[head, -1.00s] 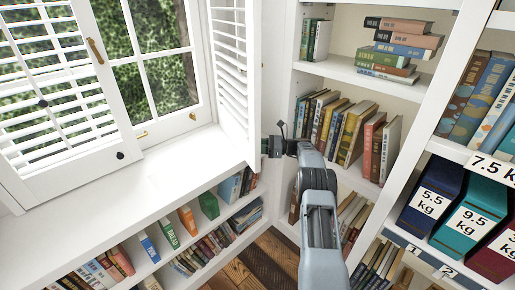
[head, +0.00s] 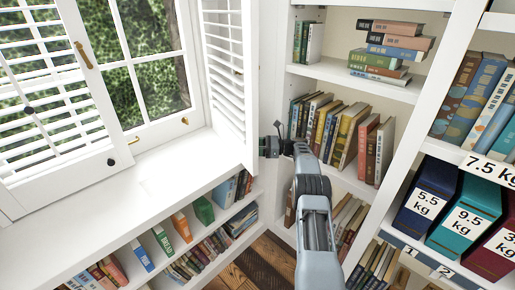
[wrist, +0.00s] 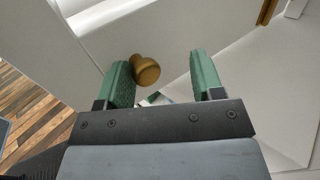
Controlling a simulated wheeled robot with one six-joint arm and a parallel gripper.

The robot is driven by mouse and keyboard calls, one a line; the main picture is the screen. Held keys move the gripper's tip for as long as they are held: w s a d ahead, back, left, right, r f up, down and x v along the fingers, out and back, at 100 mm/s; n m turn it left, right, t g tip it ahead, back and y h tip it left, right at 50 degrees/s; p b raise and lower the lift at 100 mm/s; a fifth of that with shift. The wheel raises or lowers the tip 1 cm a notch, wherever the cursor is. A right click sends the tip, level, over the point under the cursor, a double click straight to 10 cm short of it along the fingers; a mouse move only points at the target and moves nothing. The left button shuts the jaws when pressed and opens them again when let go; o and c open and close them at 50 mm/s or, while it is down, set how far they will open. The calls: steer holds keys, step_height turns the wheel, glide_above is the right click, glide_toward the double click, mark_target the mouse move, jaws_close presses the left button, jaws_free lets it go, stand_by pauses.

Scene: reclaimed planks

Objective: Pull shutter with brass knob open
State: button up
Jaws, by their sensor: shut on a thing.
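The right white louvered shutter (head: 223,75) stands swung out from the window in the head view, at a steep angle to the pane. My gripper (head: 270,147) is at its lower free edge. The brass knob (wrist: 146,70) shows in the wrist view, in front of a white panel. It lies between the two green fingers of my gripper (wrist: 165,80), close against the left one, and my gripper is shut on it. In the head view the knob is hidden at my gripper. The left shutter (head: 50,90) bears a dark knob (head: 111,162).
A white bookcase (head: 350,70) with several books stands close to the right of my gripper. Below is a white sill (head: 170,160) over a low bookshelf (head: 150,240). Weight-labelled boxes (head: 465,225) sit at far right. Wooden floor (head: 250,268) shows at the bottom.

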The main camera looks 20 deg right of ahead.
steer(key=shift+d, duration=0.25)
steer(key=s+a+r+p, duration=0.2)
steer(key=s+r, duration=1.1)
steer(key=s, duration=0.1)
steer(key=shift+a+p, duration=0.25)
steer(key=shift+p, duration=0.15)
